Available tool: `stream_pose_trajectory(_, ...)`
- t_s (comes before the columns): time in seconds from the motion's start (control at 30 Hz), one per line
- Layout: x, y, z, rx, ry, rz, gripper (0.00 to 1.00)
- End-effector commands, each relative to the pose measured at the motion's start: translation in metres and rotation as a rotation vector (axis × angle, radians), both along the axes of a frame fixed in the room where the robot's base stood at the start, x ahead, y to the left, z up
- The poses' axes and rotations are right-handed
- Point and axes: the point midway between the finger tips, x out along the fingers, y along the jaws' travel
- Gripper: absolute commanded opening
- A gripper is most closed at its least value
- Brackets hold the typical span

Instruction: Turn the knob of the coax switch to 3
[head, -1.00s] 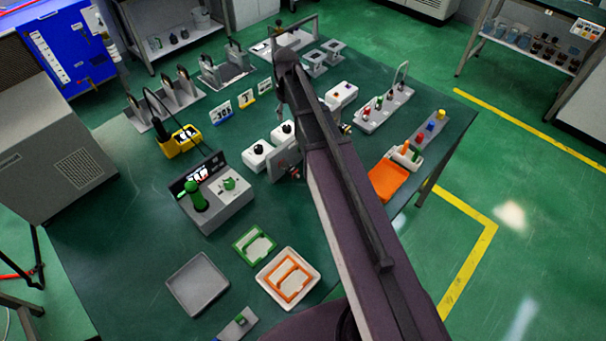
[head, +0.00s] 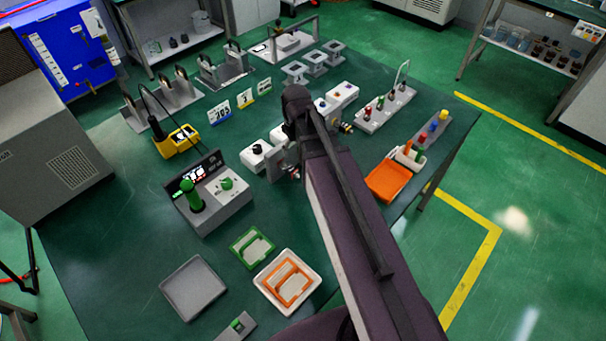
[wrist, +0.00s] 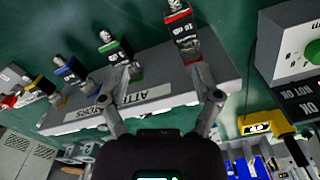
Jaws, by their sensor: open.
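I cannot tell which is the coax switch, and no knob position is readable. No black knob is visible there.
A grey unit with a green lever and green knob (head: 227,183) stands left of the boxes. A yellow meter (head: 179,140) is behind it. An orange tray (head: 388,183) lies to the right. Several colour-banded parts, including a red-banded one (wrist: 178,18), stand near my fingers' line of view.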

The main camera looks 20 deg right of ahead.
Motion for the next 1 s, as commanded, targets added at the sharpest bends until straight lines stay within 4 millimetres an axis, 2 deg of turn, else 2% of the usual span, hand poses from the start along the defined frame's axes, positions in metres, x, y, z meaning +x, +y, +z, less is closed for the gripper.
stream_pose_trajectory(0.03, -0.011, 0.0, -0.004, 0.0, 0.0, -0.013, 0.81)
stream_pose_trajectory(0.2, -0.033, 0.001, -0.011, 0.0, 0.0, -0.067, 0.81)
stream_pose_trajectory(0.5, -0.065, 0.003, -0.02, 0.0, 0.0, -0.145, 0.81)
stream_pose_trajectory(0.7, -0.074, 0.003, -0.022, 0.0, 0.0, -0.168, 0.81)
stream_pose_trajectory(1.0, -0.074, 0.003, -0.022, 0.0, 0.0, -0.173, 0.81)
